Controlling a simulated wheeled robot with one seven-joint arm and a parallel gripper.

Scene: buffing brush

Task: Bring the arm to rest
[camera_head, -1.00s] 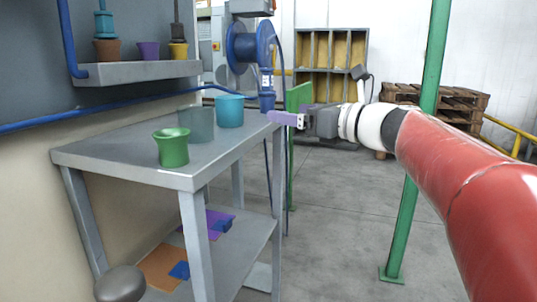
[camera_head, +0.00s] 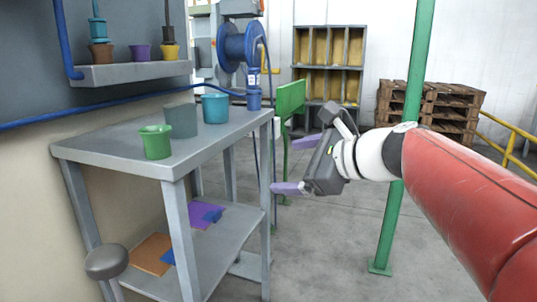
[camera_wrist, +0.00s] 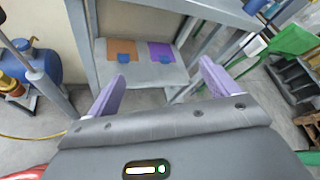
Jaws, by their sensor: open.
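My gripper (camera_head: 297,164) is open and empty, to the right of the metal workbench (camera_head: 115,160) in the head view. Its two purple fingers stand wide apart and point left toward the bench. In the wrist view my gripper (camera_wrist: 155,85) shows the fingers spread, with the bench's lower shelf (camera_wrist: 145,72) beyond them. My red and white arm reaches in from the right in the head view. Nothing is between the fingers.
A green cup (camera_head: 156,143), a grey cup (camera_head: 181,121) and a teal cup (camera_head: 215,108) stand on the bench top. A green post (camera_head: 410,120) rises right behind my arm. Open floor (camera_head: 325,250) lies below my gripper. Wooden pallets (camera_head: 440,110) stand at the back.

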